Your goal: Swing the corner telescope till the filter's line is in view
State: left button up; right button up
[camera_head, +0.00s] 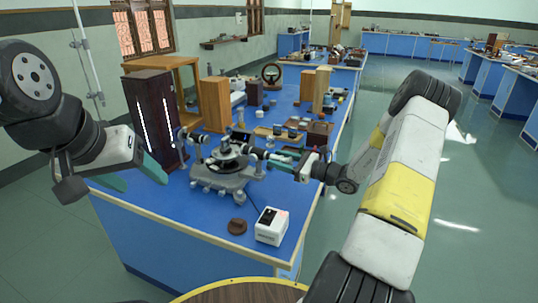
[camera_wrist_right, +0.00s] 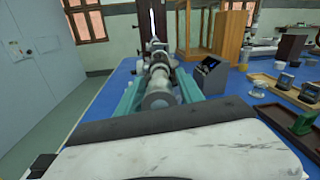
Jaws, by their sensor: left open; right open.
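The spectrometer (camera_head: 226,168) stands on the blue bench, a grey base with a dark round table in its middle. One tube points left at a tall dark housing (camera_head: 152,118) with a bright vertical slit. The telescope (camera_head: 256,153) points right, toward my right gripper (camera_head: 276,158). In the right wrist view the telescope tube (camera_wrist_right: 160,84) lies between the teal fingers of my right gripper (camera_wrist_right: 158,78), which are open with a finger on each side; contact is not clear. My left gripper (camera_head: 142,183) is open and empty at the bench's left edge. I cannot pick out the filter.
A small dark display (camera_wrist_right: 208,65) stands right of the telescope. A white box (camera_head: 271,227) and a brown disc (camera_head: 237,226) sit near the bench's front edge. Wooden blocks (camera_head: 215,105) and a wooden tray (camera_wrist_right: 283,91) stand further back. Bare blue top lies at front left.

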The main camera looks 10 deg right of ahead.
jog(key=shift+c, duration=0.4)
grip_shut()
dwell(1.0)
jog(key=shift+a, duration=0.15)
